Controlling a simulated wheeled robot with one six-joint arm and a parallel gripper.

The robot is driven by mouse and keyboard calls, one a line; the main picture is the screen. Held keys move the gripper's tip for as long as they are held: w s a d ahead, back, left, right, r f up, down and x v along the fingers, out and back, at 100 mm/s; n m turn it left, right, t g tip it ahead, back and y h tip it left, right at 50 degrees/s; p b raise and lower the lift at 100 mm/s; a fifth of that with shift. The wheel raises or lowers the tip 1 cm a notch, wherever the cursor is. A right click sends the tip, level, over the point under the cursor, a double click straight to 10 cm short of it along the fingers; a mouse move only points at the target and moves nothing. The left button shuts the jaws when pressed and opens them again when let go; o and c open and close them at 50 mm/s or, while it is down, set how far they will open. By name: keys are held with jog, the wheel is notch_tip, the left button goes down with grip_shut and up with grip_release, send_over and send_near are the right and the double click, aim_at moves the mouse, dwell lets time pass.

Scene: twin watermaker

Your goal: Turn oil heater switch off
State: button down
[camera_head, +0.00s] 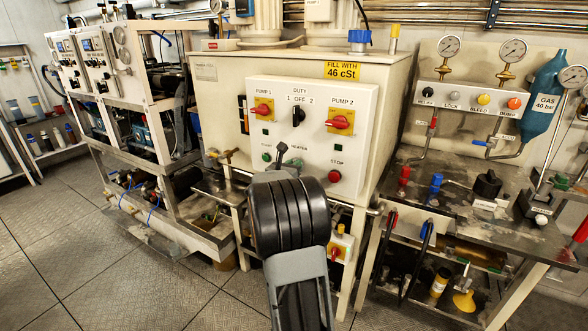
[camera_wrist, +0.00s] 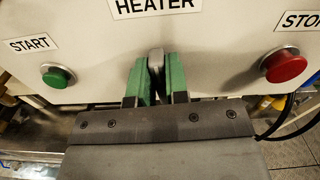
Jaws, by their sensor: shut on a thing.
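The heater switch (camera_wrist: 156,60) is a small grey handle on the white panel, below the HEATER label (camera_wrist: 155,7) in the wrist view. My gripper (camera_wrist: 157,77) has its green fingers closed on both sides of the handle. The fingers hide much of the switch, so its exact setting cannot be read. In the head view my dark arm and wrist cover the area in front of the switch.
The green start button (camera_wrist: 57,77) is left of my fingers and the red stop button (camera_wrist: 286,66) is right. Above are the pump 1 switch (camera_head: 263,110), duty switch (camera_head: 298,116) and pump 2 switch (camera_head: 341,121). A bench with gauges stands right.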

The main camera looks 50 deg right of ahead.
jog(key=n+b, duration=0.2)
jog(key=n, duration=0.1)
jog(key=shift+w+f, duration=0.2)
jog(key=shift+w+a+f+n+p, duration=0.1)
jog(key=shift+w+f+n+p, duration=0.05)
jog(key=shift+n, duration=2.15)
jog(key=shift+w+f+n+p, duration=0.1)
jog(key=shift+f+n+p, duration=0.1)
jog(key=shift+n, duration=2.1)
jog(key=shift+w+a+f+n+p, duration=0.1)
jog(key=shift+w+n+p, duration=0.05)
jog(key=shift+n, duration=2.15)
jog(key=c, duration=1.1)
grip_release()
jog(key=v, duration=1.3)
jog(key=shift+s+a+f, duration=0.1)
jog(key=shift+a, duration=0.25)
